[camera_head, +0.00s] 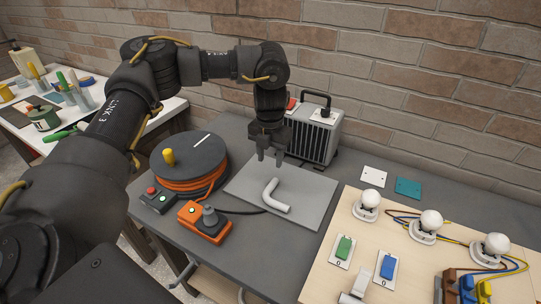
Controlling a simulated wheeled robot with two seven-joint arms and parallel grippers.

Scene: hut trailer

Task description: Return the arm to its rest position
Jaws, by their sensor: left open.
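My left arm comes in from the left and bends down over the grey workbench (262,262). My left gripper (269,156) points down, open and empty, above the far part of a flat grey plate (310,188). A white bent pipe (274,197) lies on the plate, in front of the gripper and apart from it. My right gripper is out of view.
An orange cable reel (188,160), a two-button box (158,200) and an orange joystick box (205,222) stand left of the plate. A grey ribbed unit (315,137) stands behind the gripper. A wooden board (335,285) with bulbs and switches fills the right. A brick wall closes the back.

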